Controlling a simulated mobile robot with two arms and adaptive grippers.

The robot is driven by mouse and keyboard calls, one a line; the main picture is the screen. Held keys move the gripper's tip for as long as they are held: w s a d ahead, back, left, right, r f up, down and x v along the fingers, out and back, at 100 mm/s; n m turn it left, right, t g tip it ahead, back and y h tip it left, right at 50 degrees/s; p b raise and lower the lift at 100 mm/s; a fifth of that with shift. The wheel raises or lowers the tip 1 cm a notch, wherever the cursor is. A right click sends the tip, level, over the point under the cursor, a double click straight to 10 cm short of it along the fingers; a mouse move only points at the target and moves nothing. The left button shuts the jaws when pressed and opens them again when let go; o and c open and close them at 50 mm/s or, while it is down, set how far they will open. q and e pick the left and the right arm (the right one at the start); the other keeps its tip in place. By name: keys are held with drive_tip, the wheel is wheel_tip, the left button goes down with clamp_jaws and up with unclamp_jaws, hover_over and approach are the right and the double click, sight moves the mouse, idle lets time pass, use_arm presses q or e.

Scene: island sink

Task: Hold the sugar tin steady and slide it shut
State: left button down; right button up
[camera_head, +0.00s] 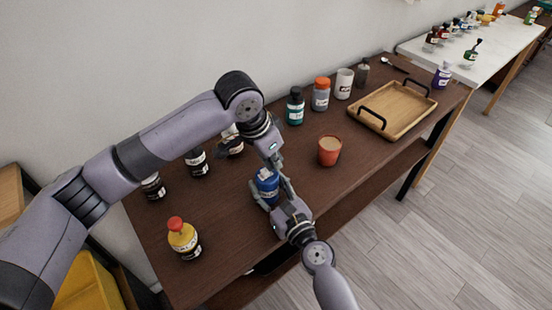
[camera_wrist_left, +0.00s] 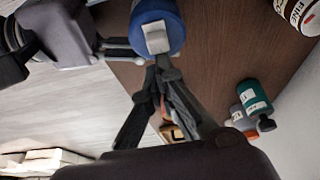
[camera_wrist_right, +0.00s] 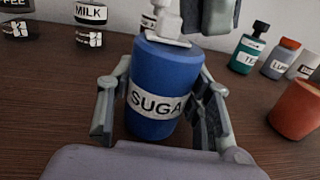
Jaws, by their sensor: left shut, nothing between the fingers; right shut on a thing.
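The blue sugar tin (camera_head: 267,185), labelled SUGA with the last letter hidden, stands upright on the brown table. My right gripper (camera_head: 270,200) is shut around its body; in the right wrist view the fingers flank the tin (camera_wrist_right: 155,90) on both sides. A pale lid part with an upright tab (camera_wrist_right: 166,28) sits on top of the tin. My left gripper (camera_wrist_left: 160,72) is shut with nothing between its fingers, its tips by the pale tab (camera_wrist_left: 156,38) in the left wrist view. The head view partly hides the tin's top behind my left gripper.
A red-orange cup (camera_head: 329,151) stands right of the tin. A yellow jar with a red top (camera_head: 183,238) stands at front left. Dark jars (camera_head: 197,163) and a teal bottle (camera_head: 295,106) stand behind. A wooden tray (camera_head: 393,106) lies farther right.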

use_arm(q)
drive_tip(key=shift+d, duration=0.1)
drive_tip(key=w+d, duration=0.3)
drive_tip(key=s+v, duration=0.1)
drive_tip(key=v, duration=0.9)
drive_tip(key=shift+a+f, duration=0.2)
drive_tip(key=shift+f, duration=4.55)
drive_tip(key=shift+a, duration=0.1)
